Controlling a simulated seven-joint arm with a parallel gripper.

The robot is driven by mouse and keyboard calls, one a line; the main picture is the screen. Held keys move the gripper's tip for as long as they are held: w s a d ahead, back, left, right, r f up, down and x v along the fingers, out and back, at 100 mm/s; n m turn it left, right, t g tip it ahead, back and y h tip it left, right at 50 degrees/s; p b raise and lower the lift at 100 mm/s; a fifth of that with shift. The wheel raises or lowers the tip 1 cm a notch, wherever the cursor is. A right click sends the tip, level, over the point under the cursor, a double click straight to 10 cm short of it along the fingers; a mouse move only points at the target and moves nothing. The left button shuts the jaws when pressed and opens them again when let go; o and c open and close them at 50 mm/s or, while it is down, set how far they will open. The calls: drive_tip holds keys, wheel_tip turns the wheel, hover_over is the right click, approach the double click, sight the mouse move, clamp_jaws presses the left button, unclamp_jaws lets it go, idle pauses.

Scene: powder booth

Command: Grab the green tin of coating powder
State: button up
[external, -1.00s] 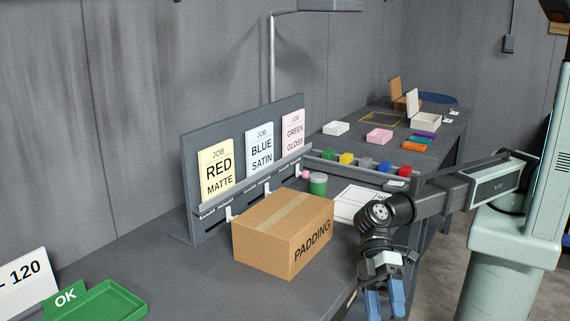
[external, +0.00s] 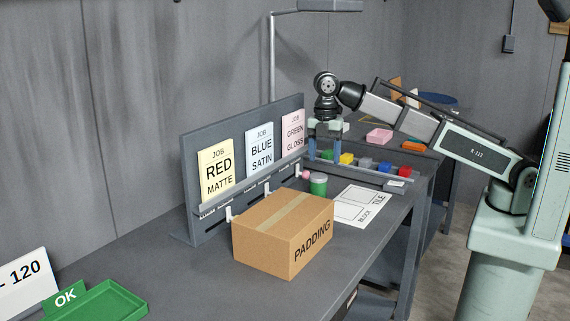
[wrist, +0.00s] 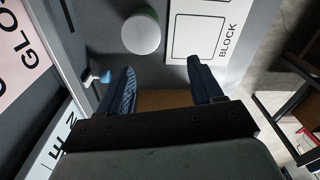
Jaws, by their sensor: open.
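The green tin (external: 319,185) stands upright on the bench, behind the cardboard box and in front of the job card rack. Its pale round top and green side show in the wrist view (wrist: 142,34), beyond my fingertips and slightly left of the gap between them. My gripper (external: 324,157) points down with its fingers apart, empty, above and a little behind the tin in the external view. In the wrist view my gripper (wrist: 160,68) is apart from the tin.
The PADDING box (external: 283,232) stands close in front of the tin; part of it shows between my fingers. The job card rack (external: 250,165) rises behind. A small pink object (external: 306,175) is beside the tin. A white BLOCK/TILE sheet (external: 361,206) lies right. Coloured blocks sit in a tray beyond.

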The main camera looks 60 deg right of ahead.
sight(318, 189)
drive_tip(key=w, duration=0.1)
drive_tip(key=d, duration=0.1)
drive_tip(key=w, duration=0.1)
drive_tip(key=shift+w+d+r, duration=0.25)
drive_tip(key=shift+w, duration=0.05)
drive_tip(key=shift+d+f, duration=0.1)
drive_tip(key=shift+f, duration=6.75)
drive_tip(key=shift+c, duration=0.4)
drive_tip(key=c, duration=0.8)
